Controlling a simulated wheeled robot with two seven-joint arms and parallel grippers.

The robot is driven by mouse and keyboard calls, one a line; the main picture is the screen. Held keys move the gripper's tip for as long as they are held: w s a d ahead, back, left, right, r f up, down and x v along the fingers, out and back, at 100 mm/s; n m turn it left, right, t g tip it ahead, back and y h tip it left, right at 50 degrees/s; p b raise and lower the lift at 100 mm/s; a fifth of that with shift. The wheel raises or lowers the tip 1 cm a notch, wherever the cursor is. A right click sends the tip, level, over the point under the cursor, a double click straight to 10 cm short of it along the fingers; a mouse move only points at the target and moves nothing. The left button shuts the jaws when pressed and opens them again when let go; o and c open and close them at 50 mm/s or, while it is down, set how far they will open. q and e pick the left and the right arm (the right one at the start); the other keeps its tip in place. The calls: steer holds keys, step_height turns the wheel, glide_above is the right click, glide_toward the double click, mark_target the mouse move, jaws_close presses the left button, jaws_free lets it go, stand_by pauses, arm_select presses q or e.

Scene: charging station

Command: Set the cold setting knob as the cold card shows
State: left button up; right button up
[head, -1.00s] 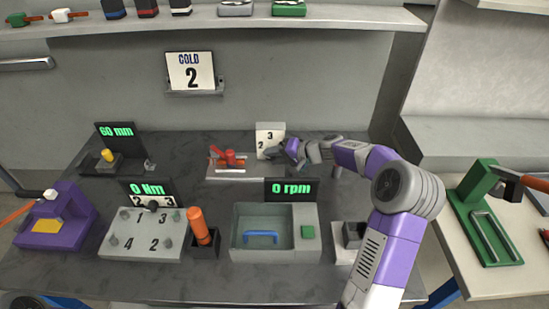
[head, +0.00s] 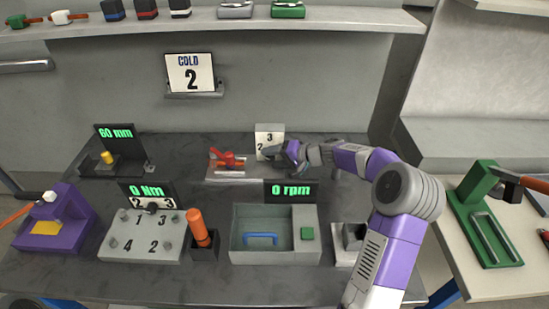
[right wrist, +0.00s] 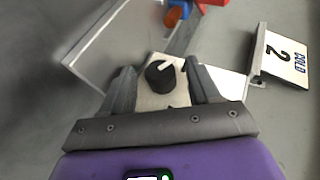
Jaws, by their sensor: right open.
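The cold card (head: 190,73) hangs on the back wall and reads "COLD 2". The card also shows at the right of the right wrist view (right wrist: 286,60). The pale dial plate (head: 270,138) stands at the back of the bench, with the numbers 3 and 2 visible. The black knob (right wrist: 160,76) has a white pointer aimed to the upper right in the right wrist view; my gripper hides it in the head view. My right gripper (head: 276,152) is open in front of the plate. In the right wrist view its fingers (right wrist: 161,72) stand either side of the knob, contact unclear.
A red-handled fixture (head: 228,160) stands just left of the dial plate. The 0 rpm display (head: 291,190) and a grey tray box (head: 240,248) stand nearer the front. A numbered panel (head: 145,238) and an orange-handled tool (head: 197,226) are further left.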

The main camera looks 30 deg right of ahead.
steer(key=p+v, duration=0.1)
steer(key=v, duration=0.6)
steer(key=shift+s+d+r+p, duration=0.15)
steer(key=shift+s+r+p, duration=0.1)
steer(key=shift+p, duration=0.15)
steer(key=shift+f, duration=0.1)
